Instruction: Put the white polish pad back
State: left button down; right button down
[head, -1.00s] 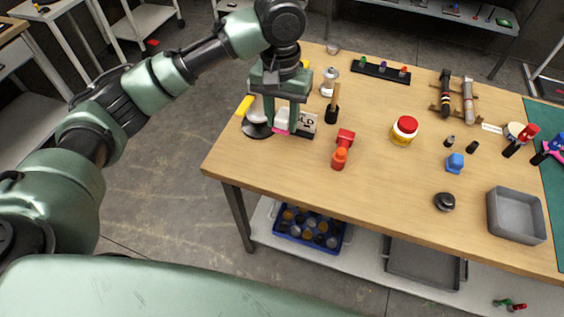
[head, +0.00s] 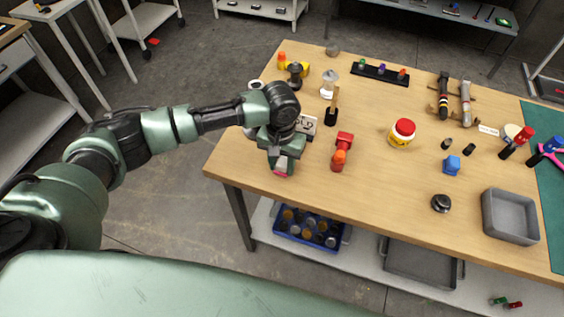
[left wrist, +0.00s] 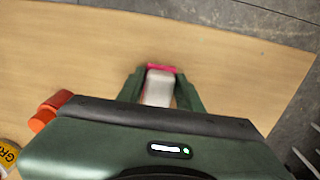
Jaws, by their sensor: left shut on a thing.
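My left gripper (head: 283,166) is over the left end of the wooden table, near its front edge. In the left wrist view the gripper (left wrist: 160,92) is shut on a white block with a pink end (left wrist: 158,88), which looks like the white polish pad. The wrist hides the rest. I cannot tell whether the block touches the table. My right gripper is not in view.
A red-orange tool (head: 342,152) lies close right of the gripper. A red-lidded jar (head: 402,132) and grey tray (head: 511,216) stand further right. The front middle of the table is clear.

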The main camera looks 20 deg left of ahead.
aim_at(281, 164)
pick_arm(q)
jog(key=c, duration=0.9)
grip_release()
jog(key=shift+f, duration=0.1)
jog(key=shift+c, duration=0.2)
notch_tip(281, 164, up, 12)
jog(key=b, duration=0.2)
jog(key=shift+a, duration=0.1)
